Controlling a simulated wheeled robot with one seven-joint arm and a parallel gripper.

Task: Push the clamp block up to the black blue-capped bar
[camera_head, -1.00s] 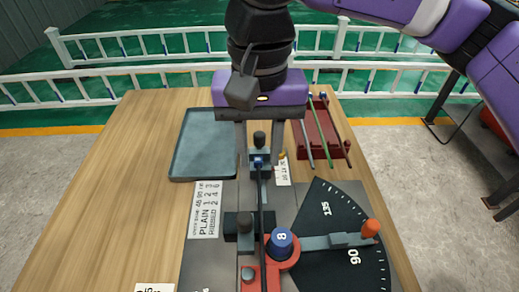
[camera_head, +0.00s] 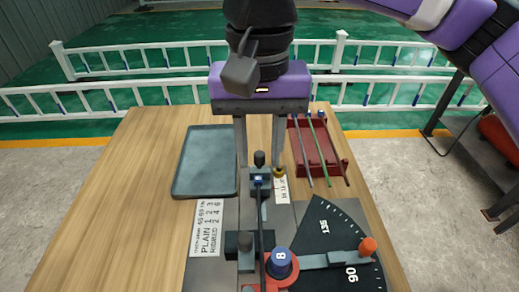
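A dark block with a black knob (camera_head: 245,242), which looks like the clamp block, sits on the grey plate just left of the bar. Any gap between block and bar is too small to tell. A second knobbed block (camera_head: 260,171) stands at the capped end. My gripper (camera_head: 261,163) is open, its two fingers pointing down behind and around that far block's knob. Nothing shows between the fingers except the view of this knob.
A blue-grey tray (camera_head: 206,162) lies at the left. A red rack (camera_head: 317,150) with several bars is at the right. A numbered blue knob (camera_head: 280,263), a black angle dial (camera_head: 335,235) and an orange-knobbed lever (camera_head: 340,257) lie nearer. Bare wood is free at far left.

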